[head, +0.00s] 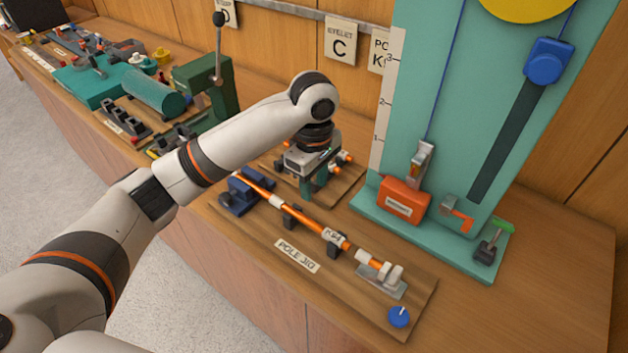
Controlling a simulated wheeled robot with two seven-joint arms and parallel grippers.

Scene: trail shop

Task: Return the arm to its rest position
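My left arm reaches in from the left, and its gripper (308,172) points down over a small wooden board (342,190) behind the pole jig. A dark green post and orange-tipped parts show right at the gripper. The fingertips do not show clearly, so I cannot tell whether they are open or touching anything. The pole jig (350,285) lies in front of it, with an orange pole (312,224) in its holders and a blue vise (243,192) at the pole's left end. My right gripper is not in view.
A teal test stand (425,90) with an orange box (402,200) rises right of the gripper. A green lever press (205,85) stands left, behind my arm. More tools crowd the bench's far left. The bench's right end (560,260) is clear.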

